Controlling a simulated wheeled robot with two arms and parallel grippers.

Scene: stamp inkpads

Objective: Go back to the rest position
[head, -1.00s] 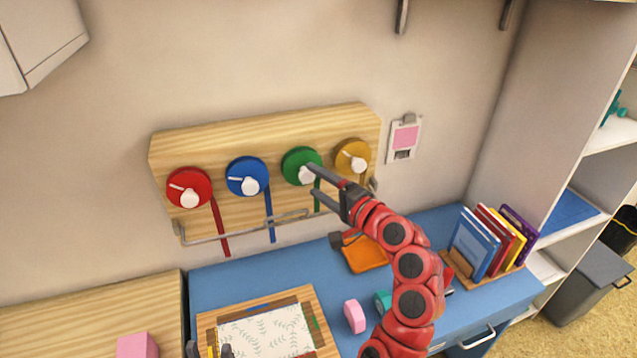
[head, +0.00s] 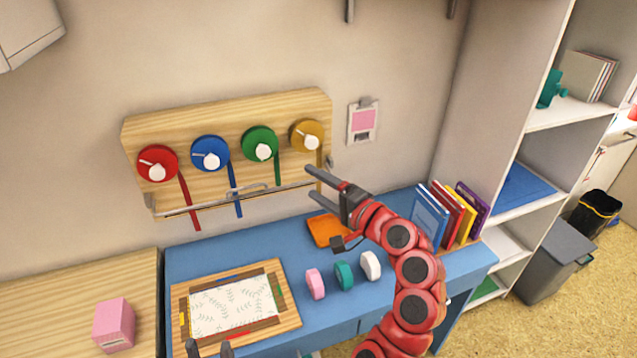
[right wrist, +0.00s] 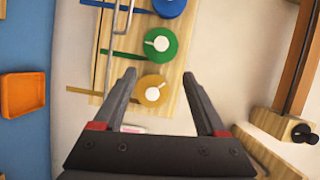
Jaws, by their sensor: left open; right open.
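My right gripper (head: 312,184) is open and empty, in front of the wall below the yellow ribbon reel. In the right wrist view its two open fingers (right wrist: 163,98) show with nothing between them, the yellow reel (right wrist: 155,92) behind. My left gripper (head: 210,348) shows only as dark fingertips, spread apart, at the bottom edge near the framed leaf-pattern sheet (head: 232,305). The wooden board (head: 226,113) on the wall bears a red reel (head: 158,163), a blue reel (head: 210,153), a green reel (head: 260,143) and the yellow reel (head: 307,135).
On the blue desk (head: 215,245) stand a pink (head: 315,284), a teal (head: 344,276) and a white piece (head: 370,265), beside an orange tray (head: 325,231). Books (head: 450,216) and shelves (head: 540,150) are at right. A pink box (head: 114,325) is at left.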

